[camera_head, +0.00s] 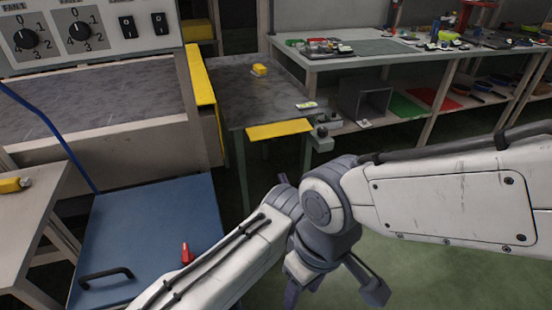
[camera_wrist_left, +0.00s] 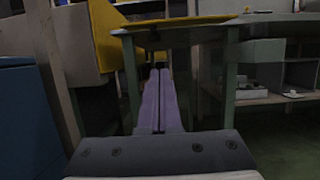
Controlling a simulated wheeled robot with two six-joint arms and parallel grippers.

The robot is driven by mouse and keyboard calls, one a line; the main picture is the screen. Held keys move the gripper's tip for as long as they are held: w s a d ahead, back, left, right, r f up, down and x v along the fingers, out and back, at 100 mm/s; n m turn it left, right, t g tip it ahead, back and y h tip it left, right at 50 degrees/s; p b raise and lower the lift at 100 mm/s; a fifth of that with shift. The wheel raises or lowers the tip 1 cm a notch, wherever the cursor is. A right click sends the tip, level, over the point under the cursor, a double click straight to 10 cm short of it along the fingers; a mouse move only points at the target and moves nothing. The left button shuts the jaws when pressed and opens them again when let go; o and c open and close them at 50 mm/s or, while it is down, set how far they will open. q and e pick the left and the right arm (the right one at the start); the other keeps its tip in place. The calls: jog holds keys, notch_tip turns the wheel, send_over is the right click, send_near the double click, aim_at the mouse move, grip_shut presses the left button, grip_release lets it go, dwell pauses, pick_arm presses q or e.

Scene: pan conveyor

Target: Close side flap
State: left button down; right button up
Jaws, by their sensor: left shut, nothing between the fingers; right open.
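The yellow side flap (camera_head: 279,129) sticks out level from the front edge of the dark-topped table. In the left wrist view the flap (camera_wrist_left: 180,24) spans the top, seen nearly edge-on. My left gripper (camera_head: 283,179) is mostly hidden behind my right wrist in the head view. In the left wrist view its fingers (camera_wrist_left: 160,70) are shut together and empty, pointing towards the space below the flap; I see no contact. My right gripper (camera_head: 332,288) is open and empty, low in front, over the green floor.
A second yellow panel (camera_head: 200,78) stands along the conveyor side. A yellow object (camera_head: 259,69) lies on the table (camera_head: 235,90). A blue cart top (camera_head: 150,225) with a red handle is at lower left. A workbench (camera_head: 385,60) stands behind. My arms cross closely.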

aim_at(280, 133)
pick_arm(q)
jog(key=w+a+r, duration=0.2)
jog(key=w+r, duration=0.5)
jog(key=w, duration=0.1)
jog(key=shift+w+a+b, duration=0.3)
jog(key=shift+a+b, duration=0.05)
jog(key=shift+b, duration=0.05)
jog(key=shift+d+r, duration=0.1)
